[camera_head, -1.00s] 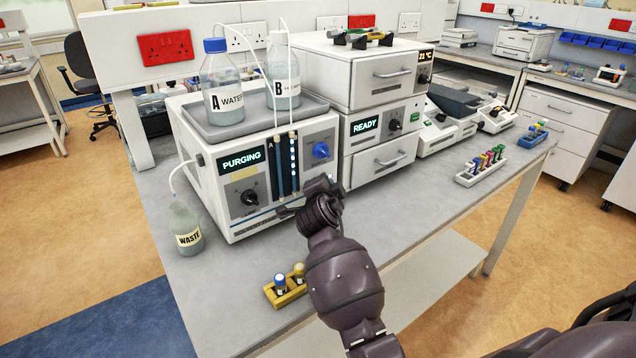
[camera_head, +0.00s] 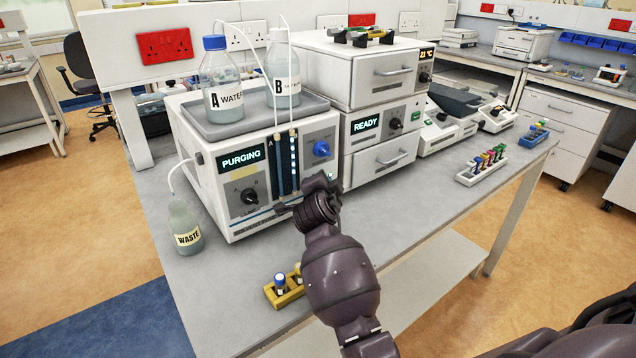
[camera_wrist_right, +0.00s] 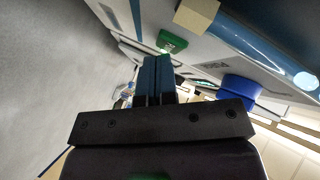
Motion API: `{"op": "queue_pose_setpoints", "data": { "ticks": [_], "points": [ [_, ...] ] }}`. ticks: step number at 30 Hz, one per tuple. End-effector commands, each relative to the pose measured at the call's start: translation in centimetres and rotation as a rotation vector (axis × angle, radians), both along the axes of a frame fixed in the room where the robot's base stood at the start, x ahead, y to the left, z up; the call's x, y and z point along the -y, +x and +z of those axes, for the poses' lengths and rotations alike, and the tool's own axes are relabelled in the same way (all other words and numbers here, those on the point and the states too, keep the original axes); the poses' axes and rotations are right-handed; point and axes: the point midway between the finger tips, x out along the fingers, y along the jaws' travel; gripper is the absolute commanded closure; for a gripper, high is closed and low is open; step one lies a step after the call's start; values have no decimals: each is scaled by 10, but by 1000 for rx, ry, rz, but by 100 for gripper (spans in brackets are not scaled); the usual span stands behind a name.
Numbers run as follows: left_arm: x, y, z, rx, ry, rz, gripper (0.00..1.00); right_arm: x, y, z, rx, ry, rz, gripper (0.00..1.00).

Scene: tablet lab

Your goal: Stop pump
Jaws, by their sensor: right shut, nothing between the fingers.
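The pump (camera_head: 215,205) is a white box whose display (camera_head: 241,159) reads PURGING. Its front has a dark selector knob (camera_head: 249,196) marked A and B and a blue knob (camera_head: 321,149), which also shows in the right wrist view (camera_wrist_right: 238,90). My right gripper (camera_wrist_right: 155,62) is shut and empty, close to the pump's lower right front. A green button or switch (camera_wrist_right: 172,42) lies just beyond its fingertips; I cannot tell whether they touch. In the head view my wrist largely hides the fingers and that corner. My left gripper is out of view.
Bottles A (camera_head: 221,85) and B (camera_head: 283,75) stand in the tray on the pump. A waste bottle (camera_head: 185,230) stands left of it. A yellow vial rack (camera_head: 285,298) is partly behind my right arm. A stacked unit (camera_head: 368,128) reading READY stands to the right.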

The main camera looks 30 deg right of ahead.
Motion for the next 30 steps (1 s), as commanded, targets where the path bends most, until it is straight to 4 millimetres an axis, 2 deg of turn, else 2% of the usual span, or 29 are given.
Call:
{"op": "queue_pose_setpoints", "data": {
  "ticks": [14,30],
  "points": [
    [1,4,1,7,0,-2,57,0,1,1,1,0,0,100],
    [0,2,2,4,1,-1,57,1,-9,0,1,0,0,100]
  ]
}}
